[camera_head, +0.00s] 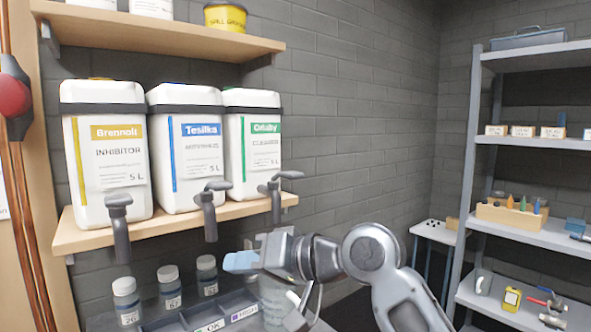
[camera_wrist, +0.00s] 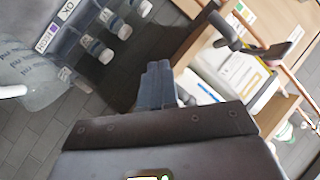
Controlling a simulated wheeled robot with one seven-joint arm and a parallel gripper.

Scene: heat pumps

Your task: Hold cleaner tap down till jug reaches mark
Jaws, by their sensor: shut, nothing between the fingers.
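The cleaner container (camera_head: 252,150), with a green label, stands at the right end of the wooden shelf. Its grey tap (camera_head: 276,190) hangs over the shelf's front edge, with its lever sticking out to the right. A dark tap shows at the top of the wrist view (camera_wrist: 226,32). The clear jug (camera_head: 272,292) stands below the cleaner tap, partly hidden by my arm. The jug also fills the left of the wrist view (camera_wrist: 35,65); its mark and liquid level cannot be read. My gripper (camera_head: 238,262) is shut and empty, below the taps and apart from them. Its blue fingers show in the wrist view (camera_wrist: 158,82).
The inhibitor (camera_head: 105,160) and antifreeze (camera_head: 188,150) containers stand left of the cleaner, each with a projecting tap. Small capped bottles (camera_head: 168,285) stand on the bench behind a tray (camera_head: 175,324) labelled OK and HIGH. A metal rack (camera_head: 485,150) stands right.

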